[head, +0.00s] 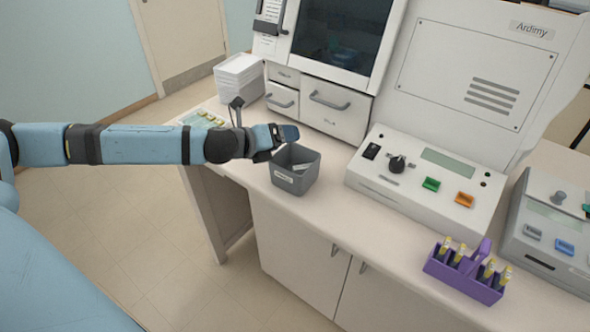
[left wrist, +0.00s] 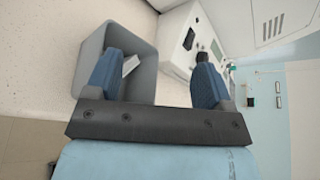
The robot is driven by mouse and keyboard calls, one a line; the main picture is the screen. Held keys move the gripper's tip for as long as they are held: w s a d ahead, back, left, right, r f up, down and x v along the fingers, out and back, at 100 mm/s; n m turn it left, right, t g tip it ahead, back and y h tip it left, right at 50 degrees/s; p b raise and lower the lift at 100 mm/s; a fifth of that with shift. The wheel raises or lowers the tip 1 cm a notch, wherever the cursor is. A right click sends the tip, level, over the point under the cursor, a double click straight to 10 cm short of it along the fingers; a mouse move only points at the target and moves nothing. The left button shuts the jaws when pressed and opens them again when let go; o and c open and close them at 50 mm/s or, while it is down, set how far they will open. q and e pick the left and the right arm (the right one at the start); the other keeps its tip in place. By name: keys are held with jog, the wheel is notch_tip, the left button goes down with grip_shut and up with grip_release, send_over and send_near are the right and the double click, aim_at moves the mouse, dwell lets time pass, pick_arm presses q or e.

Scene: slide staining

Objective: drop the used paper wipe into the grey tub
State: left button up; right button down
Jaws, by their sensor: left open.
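The grey tub (head: 296,180) stands on the bench near its front edge, with a label on its front. A white paper wipe (head: 303,167) lies inside it. The left wrist view also shows the tub (left wrist: 145,90) and the white wipe (left wrist: 130,65) in it, partly hidden behind one finger. My left gripper (head: 285,134) is above the back left rim of the tub. In the left wrist view its two blue fingers (left wrist: 158,75) are wide apart with nothing between them. My right gripper is in neither view.
A white control box (head: 420,185) with a knob and buttons stands right of the tub. A purple rack (head: 465,272) with several vials is at the front right. White stacked trays (head: 239,78) stand at the back left.

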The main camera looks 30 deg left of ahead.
pick_arm(q)
jog(key=b+v, duration=0.4)
jog(key=v, duration=0.9)
jog(key=shift+s+b, duration=0.2)
jog(key=shift+b, duration=0.2)
jog(key=shift+r, duration=0.1)
jog(key=d+f+n+h+p, duration=0.2)
jog(key=d+f+n+p, duration=0.5)
jog(key=d+f+n, duration=0.7)
jog(key=s+d+f+n+g+y+p, duration=0.1)
jog(key=s+d+f+n+p, duration=0.1)
jog(key=s+d+f+n, duration=0.2)
jog(key=s+d+f+n+g+y+p, duration=0.1)
jog(key=s+d+f+n+y+p, duration=0.1)
jog(key=s+d+f+n, duration=0.2)
jog(key=s+f+n, duration=0.3)
jog(key=s+n, duration=0.2)
jog(key=shift+f+n+y+p, duration=0.3)
jog(key=shift+n+p, duration=0.05)
jog(key=shift+n, duration=0.05)
